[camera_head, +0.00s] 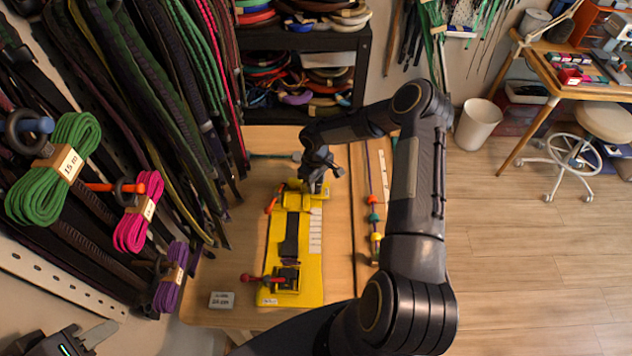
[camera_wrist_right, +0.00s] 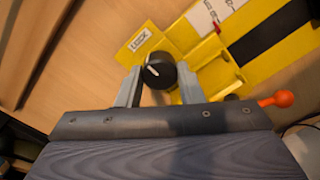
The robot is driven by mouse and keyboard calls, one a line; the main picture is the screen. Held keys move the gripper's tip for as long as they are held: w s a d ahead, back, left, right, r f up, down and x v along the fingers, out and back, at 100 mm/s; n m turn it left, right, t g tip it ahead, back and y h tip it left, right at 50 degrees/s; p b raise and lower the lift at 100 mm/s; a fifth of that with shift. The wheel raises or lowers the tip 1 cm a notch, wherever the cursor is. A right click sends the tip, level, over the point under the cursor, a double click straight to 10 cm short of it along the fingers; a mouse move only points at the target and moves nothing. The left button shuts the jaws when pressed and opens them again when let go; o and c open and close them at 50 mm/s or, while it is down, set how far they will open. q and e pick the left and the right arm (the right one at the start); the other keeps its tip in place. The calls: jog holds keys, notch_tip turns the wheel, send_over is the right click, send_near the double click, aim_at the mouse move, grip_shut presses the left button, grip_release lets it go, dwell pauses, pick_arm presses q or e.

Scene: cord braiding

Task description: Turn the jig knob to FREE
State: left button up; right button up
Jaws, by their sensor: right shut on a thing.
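The yellow jig (camera_head: 312,268) lies on the wooden table. Its round black knob (camera_wrist_right: 158,72) has a white pointer line, which points roughly toward a small label reading LOCK (camera_wrist_right: 141,40). No FREE label is legible. My right gripper (camera_head: 318,182) is at the far end of the jig; in the right wrist view its two fingers (camera_wrist_right: 160,88) stand on either side of the knob, shut on it. In the head view the gripper hides the knob. My left gripper (camera_head: 85,340) is at the bottom left corner, partly cut off, away from the jig; its opening is unclear.
An orange ball-ended lever (camera_wrist_right: 277,100) sits near the knob. A red-handled clamp (camera_head: 262,279) is at the jig's near end. Coloured beads (camera_head: 374,218) lie right of the jig. Hanging cords (camera_head: 150,100) crowd the left side. A small grey label block (camera_head: 221,300) is near the front edge.

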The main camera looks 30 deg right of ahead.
jog(key=shift+f+n+b, duration=0.2)
jog(key=shift+n+b, duration=1.4)
jog(key=shift+b, duration=0.4)
jog(key=n+b, duration=0.3)
jog(key=n, duration=0.1)
jog(key=shift+r+n, duration=0.1)
jog(key=shift+n, duration=0.2)
jog(key=n+b, duration=0.1)
jog(key=n, duration=0.3)
jog(key=shift+r+n+b, duration=0.1)
jog(key=shift+n+b, duration=0.2)
jog(key=shift+b, duration=0.1)
jog(key=n+b, duration=0.1)
jog(key=n, duration=0.4)
jog(key=shift+n, duration=0.4)
jog(key=o, duration=1)
jog(key=shift+c, duration=0.2)
